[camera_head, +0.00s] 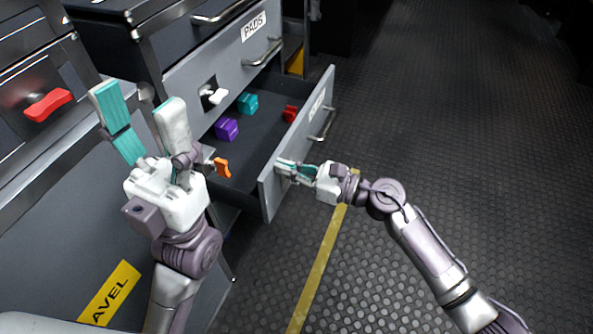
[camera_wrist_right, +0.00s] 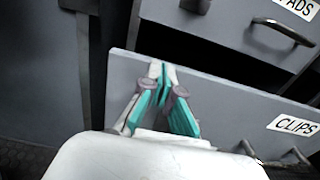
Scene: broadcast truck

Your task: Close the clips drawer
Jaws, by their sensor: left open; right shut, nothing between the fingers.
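The clips drawer (camera_head: 271,185) stands pulled out below the pads drawer in the head view. Its label and front (camera_wrist_right: 225,110) show in the right wrist view. Inside it lie a purple clip (camera_head: 227,129), a teal clip (camera_head: 247,103), a red clip (camera_head: 290,114) and an orange clip (camera_head: 223,167). My right gripper (camera_head: 281,166) is shut and empty, its fingertips at the outer face of the drawer front near its near end; I cannot tell whether they touch. My left gripper (camera_head: 139,103) is open and empty, left of the drawer and in front of the cabinet.
The pads drawer (camera_head: 225,62) above looks shut and has a bar handle (camera_head: 262,54). A white latch (camera_head: 213,95) is on the cabinet face and a red handle (camera_head: 48,104) is at the left. The dark floor (camera_head: 450,120) to the right is clear.

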